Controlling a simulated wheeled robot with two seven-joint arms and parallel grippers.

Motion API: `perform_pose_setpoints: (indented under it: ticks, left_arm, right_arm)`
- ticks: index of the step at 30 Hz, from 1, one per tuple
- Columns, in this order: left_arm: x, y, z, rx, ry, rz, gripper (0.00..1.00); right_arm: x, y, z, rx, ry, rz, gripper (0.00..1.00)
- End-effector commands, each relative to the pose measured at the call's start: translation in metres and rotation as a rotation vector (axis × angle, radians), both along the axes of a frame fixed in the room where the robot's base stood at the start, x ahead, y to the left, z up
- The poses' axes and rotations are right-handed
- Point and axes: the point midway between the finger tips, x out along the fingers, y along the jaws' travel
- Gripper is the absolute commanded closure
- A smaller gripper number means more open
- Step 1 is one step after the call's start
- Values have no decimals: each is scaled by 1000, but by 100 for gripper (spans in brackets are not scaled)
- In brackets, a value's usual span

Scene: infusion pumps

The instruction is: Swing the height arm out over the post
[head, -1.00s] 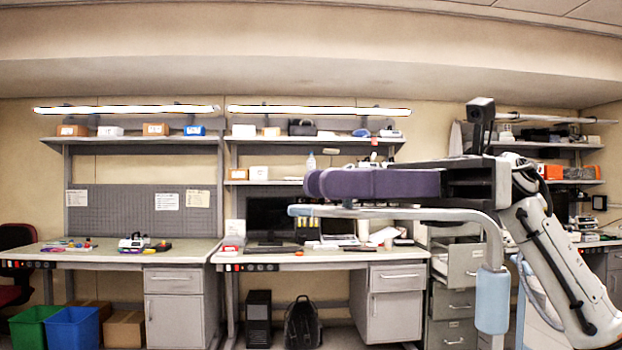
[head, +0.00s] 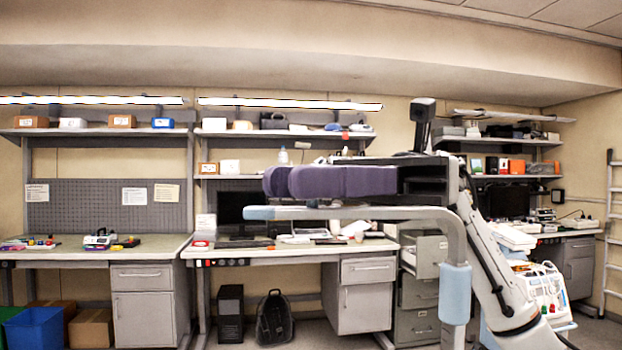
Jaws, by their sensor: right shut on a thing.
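A pale grey bent tube with a blue tip, which looks like the height arm (head: 350,213), runs level across the middle and bends down at the right. A light blue sleeve (head: 455,293) wraps its upright part. My right gripper (head: 300,181), with purple fingers and a dark body, points left just above the level part. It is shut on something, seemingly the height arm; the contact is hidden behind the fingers. I cannot make out a separate post. My left gripper is not in view.
Workbenches with shelves line the back wall. A grey drawer cabinet (head: 416,305) stands behind the tube. A white device with coloured fittings (head: 546,290) stands at lower right, partly behind my right arm. A ladder (head: 609,230) is at the far right.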

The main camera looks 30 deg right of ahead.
Motion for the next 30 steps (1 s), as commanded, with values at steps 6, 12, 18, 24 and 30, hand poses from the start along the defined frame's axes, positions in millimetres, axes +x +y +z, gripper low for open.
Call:
perform_pose_setpoints:
  ticks: [6,12,18,24,30]
  left_arm:
    - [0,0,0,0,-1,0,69]
    - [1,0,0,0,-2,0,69]
    - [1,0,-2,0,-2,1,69]
    - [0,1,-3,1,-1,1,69]
    - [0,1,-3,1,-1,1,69]
  right_arm:
    - [0,0,0,0,-1,-1,68]
    - [0,-1,0,0,0,-2,68]
    - [8,-21,0,2,2,-6,68]
    - [20,-60,1,4,1,-4,68]
    - [29,-89,1,2,0,-3,68]
